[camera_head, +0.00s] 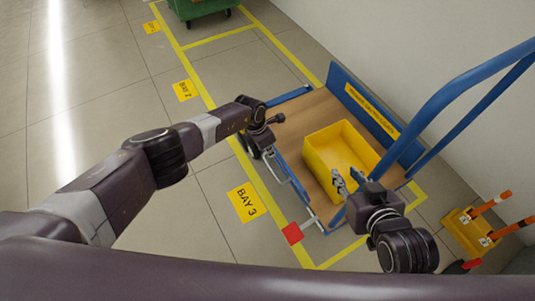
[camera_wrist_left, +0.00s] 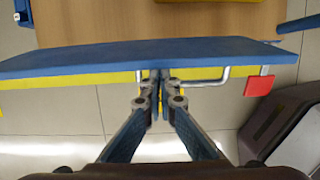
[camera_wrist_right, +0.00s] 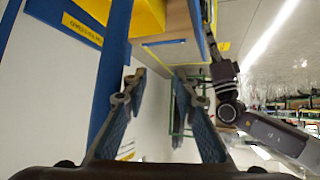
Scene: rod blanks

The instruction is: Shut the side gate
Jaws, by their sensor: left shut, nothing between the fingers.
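The blue side gate (camera_wrist_left: 150,58) spans the left wrist view, with the wooden deck (camera_wrist_left: 100,20) beyond it and a bent metal rod (camera_wrist_left: 205,80) on its near side. I cannot tell its exact tilt. My left gripper (camera_wrist_left: 160,84) is shut and empty, its tips against or just in front of the gate's lower edge; contact is unclear. My right gripper (camera_head: 350,181) is over the near end of the cart, open and empty in the right wrist view (camera_wrist_right: 157,84).
A yellow bin (camera_head: 318,158) stands on the deck. A blue end panel (camera_head: 366,108) and a push handle (camera_head: 455,90) rise at the right by the wall. A red tag (camera_head: 292,233) is at the near corner. A yellow caddy (camera_head: 464,232) stands right. Open floor lies left.

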